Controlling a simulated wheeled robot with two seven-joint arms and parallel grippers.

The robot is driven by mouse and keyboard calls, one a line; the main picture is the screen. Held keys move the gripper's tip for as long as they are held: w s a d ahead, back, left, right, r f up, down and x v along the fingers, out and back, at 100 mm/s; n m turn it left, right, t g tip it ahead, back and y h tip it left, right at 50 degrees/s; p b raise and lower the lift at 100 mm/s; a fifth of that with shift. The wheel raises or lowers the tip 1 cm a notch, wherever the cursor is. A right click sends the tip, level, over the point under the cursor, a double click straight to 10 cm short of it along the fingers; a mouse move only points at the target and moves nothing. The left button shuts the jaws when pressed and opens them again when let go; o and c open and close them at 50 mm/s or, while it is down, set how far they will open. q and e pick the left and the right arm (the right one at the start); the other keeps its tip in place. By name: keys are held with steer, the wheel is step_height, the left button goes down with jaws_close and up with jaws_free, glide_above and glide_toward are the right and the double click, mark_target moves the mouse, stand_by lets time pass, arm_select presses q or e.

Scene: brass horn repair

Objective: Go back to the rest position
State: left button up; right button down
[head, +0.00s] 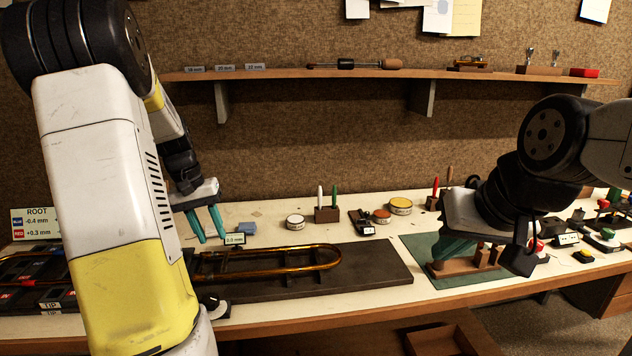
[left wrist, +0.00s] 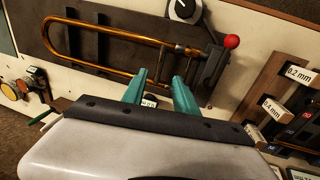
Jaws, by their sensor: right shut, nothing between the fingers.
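My left gripper (head: 211,238) hangs over the bench behind the dark board, with its two teal fingers apart and nothing between them. In the left wrist view its open fingers (left wrist: 158,76) point toward the brass slide (left wrist: 118,36). In the head view the brass slide (head: 300,267) lies on the dark board (head: 375,275), partly hidden by my left arm.
A shelf (head: 420,74) with tools runs along the back wall. A red-knobbed lever (left wrist: 231,41) is beside the slide. An open drawer (head: 440,340) is below.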

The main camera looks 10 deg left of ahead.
arm_select(q)
steer(key=s+d+r+m+t, duration=0.2)
steer(key=s+d+r, duration=0.4)
steer(key=d+r, duration=0.45)
steer(key=s+d+r+m+t, duration=0.1)
steer(key=s+d+r+t, duration=0.1)
steer(key=s+d, duration=0.7)
steer(key=s+t, duration=0.1)
steer(key=s, duration=0.2)
steer(key=shift+d+m, duration=0.4)
steer(key=shift+s+r, duration=0.1)
